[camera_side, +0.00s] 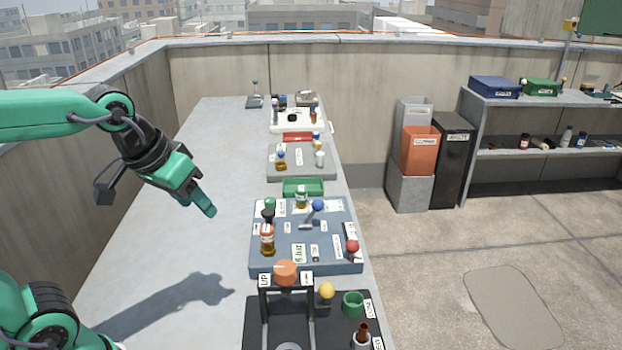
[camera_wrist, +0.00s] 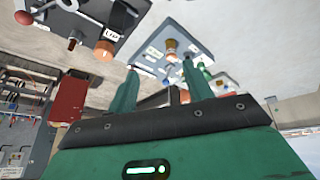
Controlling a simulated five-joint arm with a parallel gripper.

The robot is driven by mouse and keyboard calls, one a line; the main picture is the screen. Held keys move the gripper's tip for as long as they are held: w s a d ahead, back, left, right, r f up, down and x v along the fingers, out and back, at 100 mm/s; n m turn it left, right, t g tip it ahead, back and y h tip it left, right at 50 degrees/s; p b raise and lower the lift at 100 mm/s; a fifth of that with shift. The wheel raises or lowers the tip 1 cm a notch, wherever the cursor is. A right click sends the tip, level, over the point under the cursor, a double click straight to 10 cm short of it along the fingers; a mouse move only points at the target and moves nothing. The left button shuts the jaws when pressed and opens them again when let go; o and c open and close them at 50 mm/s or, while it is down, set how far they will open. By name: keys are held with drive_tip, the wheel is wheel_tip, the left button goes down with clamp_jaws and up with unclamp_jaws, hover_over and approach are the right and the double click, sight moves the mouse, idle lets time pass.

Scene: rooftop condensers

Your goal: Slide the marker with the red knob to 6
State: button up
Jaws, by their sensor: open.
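The red knob (camera_side: 352,246) is a small round ball at the front right of the blue-grey board (camera_side: 262,264). A white label strip (camera_side: 349,231) lies close to it; its marks are too small to read. In the wrist view a dark red ball on a thin stem (camera_wrist: 22,17) shows at the upper left; I cannot be sure it is the same knob. My gripper (camera_side: 207,210) hangs over the bare table, left of the board and well above it, apart from everything. In the wrist view its two fingers (camera_wrist: 160,72) stand apart with nothing held.
On the same board stand an amber bottle (camera_side: 267,240) and a blue-knobbed lever (camera_side: 318,206). An orange knob (camera_side: 287,268) on a black frame rises just in front. A dark board (camera_side: 257,310) with a yellow ball and green cup is nearer. The table's left side is clear.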

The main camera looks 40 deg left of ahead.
drive_tip(key=w+d+n+g, duration=0.1)
drive_tip(key=w+d+n, duration=0.2)
drive_tip(key=w, duration=0.6)
drive_tip(key=n+g, duration=0.2)
drive_tip(key=n, duration=0.5)
hover_over(351, 241)
drive_tip(key=s, duration=0.1)
wheel_tip(351, 241, down, 12)
drive_tip(key=shift+s+a+f, duration=0.1)
drive_tip(key=shift+s+a, duration=0.05)
drive_tip(key=shift+a, duration=0.15)
drive_tip(key=shift+f, duration=0.1)
drive_tip(key=shift+w+d+f, duration=0.15)
drive_tip(key=shift+w+f, duration=0.05)
drive_tip(key=shift+f, duration=1.05)
drive_tip(key=shift+w+d+f, duration=0.15)
drive_tip(key=shift+w+f, duration=0.05)
drive_tip(key=shift+f, duration=1.05)
drive_tip(key=shift+w+d+f, duration=0.15)
drive_tip(key=shift+w+f, duration=0.05)
drive_tip(key=shift+f, duration=1.05)
drive_tip(key=shift+c, duration=0.4)
clamp_jaws()
drive_tip(key=shift+a, duration=0.1)
